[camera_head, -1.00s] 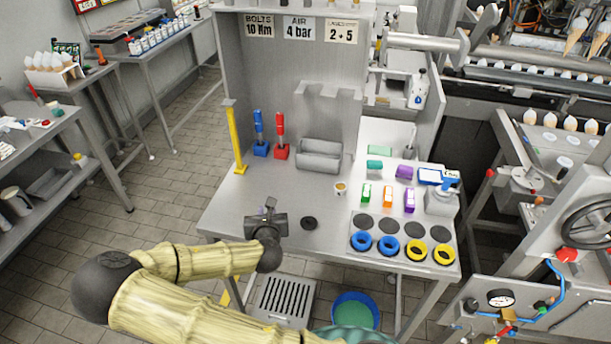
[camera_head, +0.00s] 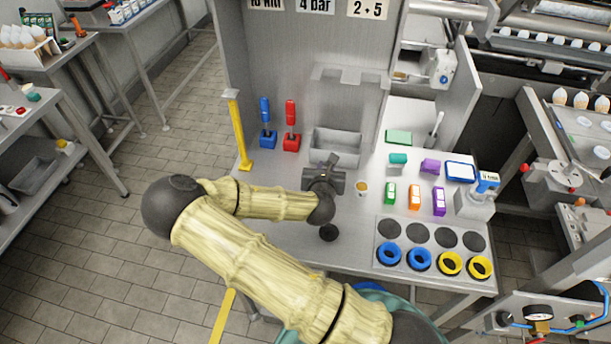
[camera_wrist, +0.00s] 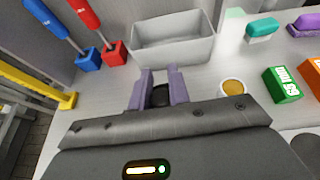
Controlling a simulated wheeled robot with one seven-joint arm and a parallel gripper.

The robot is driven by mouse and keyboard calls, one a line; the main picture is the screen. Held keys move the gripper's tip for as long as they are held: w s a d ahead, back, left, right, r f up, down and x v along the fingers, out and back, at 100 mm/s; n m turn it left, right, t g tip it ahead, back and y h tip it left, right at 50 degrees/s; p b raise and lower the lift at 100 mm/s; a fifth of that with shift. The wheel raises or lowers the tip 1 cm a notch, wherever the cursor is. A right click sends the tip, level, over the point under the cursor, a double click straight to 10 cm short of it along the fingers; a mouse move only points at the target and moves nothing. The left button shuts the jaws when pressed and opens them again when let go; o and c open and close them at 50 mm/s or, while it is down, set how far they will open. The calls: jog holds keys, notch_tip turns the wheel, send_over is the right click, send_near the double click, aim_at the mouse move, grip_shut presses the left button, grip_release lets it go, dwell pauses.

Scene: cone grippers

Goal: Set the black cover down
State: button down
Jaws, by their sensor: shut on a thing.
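My gripper (camera_head: 333,162) is over the workbench, just in front of the grey metal bin (camera_head: 338,146). In the wrist view its two purple fingers (camera_wrist: 162,84) are shut on a small dark piece, which I take as the black cover (camera_wrist: 161,97). Only a bit of the cover shows between the fingers, and its height above the bench is hard to tell. A separate round black disc (camera_head: 328,233) lies on the bench nearer the front edge, by my arm.
A red-handled tool (camera_head: 291,125), a blue-handled tool (camera_head: 266,122) and a yellow post (camera_head: 236,130) stand left of the bin. A small cup (camera_head: 362,188) is right of my gripper. A grey plate (camera_head: 434,222) carries black discs and blue and yellow rings.

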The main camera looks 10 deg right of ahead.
jog(key=shift+w+d, duration=0.1)
jog(key=shift+s, duration=0.55)
jog(key=shift+f, duration=0.1)
jog(key=s+a+f, duration=0.1)
jog(key=a, duration=0.1)
jog(key=s+a+f+m+h+p, duration=0.1)
jog(key=a, duration=0.1)
jog(key=s+a+f+m+h+p, duration=0.1)
jog(key=a, duration=0.1)
jog(key=shift+s+a+f+g, duration=0.25)
jog(key=shift+s+g, duration=0.1)
jog(key=shift+g, duration=0.05)
jog(key=s+a+r+m+g+h+p, duration=0.1)
jog(key=s+a+r+m+g+h, duration=0.1)
jog(key=s+a+r+m+h, duration=0.1)
jog(key=shift+s+a+r+p, duration=0.3)
jog(key=shift+s+a+r, duration=0.3)
jog(key=shift+a+r, duration=0.35)
jog(key=shift+f, duration=0.1)
jog(key=shift+f+p, duration=0.7)
jog(key=shift+f, duration=2.4)
